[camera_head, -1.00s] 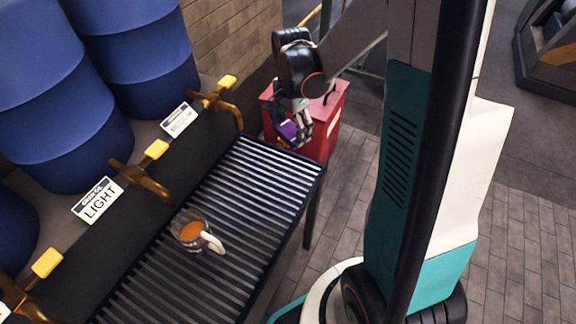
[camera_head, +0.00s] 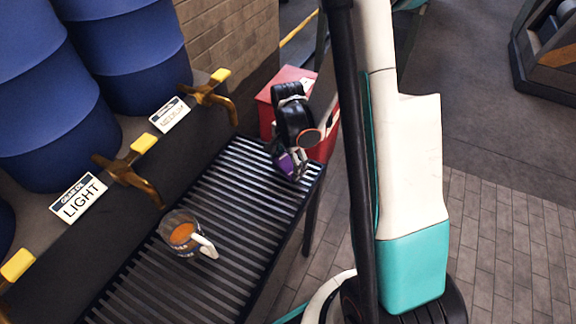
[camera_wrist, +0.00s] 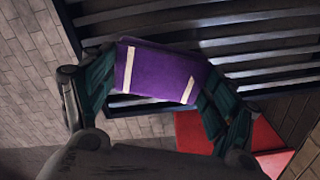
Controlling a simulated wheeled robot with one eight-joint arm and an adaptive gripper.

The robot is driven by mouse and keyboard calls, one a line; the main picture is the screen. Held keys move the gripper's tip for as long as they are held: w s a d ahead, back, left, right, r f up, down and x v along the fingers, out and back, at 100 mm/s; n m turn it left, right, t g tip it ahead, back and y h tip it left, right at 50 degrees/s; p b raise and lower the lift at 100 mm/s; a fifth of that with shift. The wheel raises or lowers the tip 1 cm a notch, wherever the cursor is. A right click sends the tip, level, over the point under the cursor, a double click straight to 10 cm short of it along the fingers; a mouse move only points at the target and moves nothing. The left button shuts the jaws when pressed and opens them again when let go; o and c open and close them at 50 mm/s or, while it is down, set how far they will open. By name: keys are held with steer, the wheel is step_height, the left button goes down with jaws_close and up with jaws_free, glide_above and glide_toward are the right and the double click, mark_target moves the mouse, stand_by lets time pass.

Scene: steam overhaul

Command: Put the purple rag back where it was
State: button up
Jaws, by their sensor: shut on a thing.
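The purple rag (camera_wrist: 158,72) is a folded purple cloth with pale stripes, held between the two fingers of my gripper (camera_wrist: 160,85) in the wrist view. In the head view my gripper (camera_head: 291,163) is over the far right end of the slatted black rack, with a bit of the purple rag (camera_head: 286,163) showing at its fingers. The rack's slats lie behind the rag in the wrist view. I cannot tell whether the rag touches the rack (camera_head: 232,185).
A mug (camera_head: 184,233) of orange-brown liquid stands on the rack's nearer part. A red box (camera_head: 290,76) stands beyond the rack's far end. Brass taps (camera_head: 135,170) with yellow handles reach over the rack's left side, before blue barrels (camera_head: 120,50). The rack's middle is clear.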

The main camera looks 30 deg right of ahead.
steer(key=shift+f, duration=0.35)
steer(key=shift+f, duration=0.15)
steer(key=o, duration=1.2)
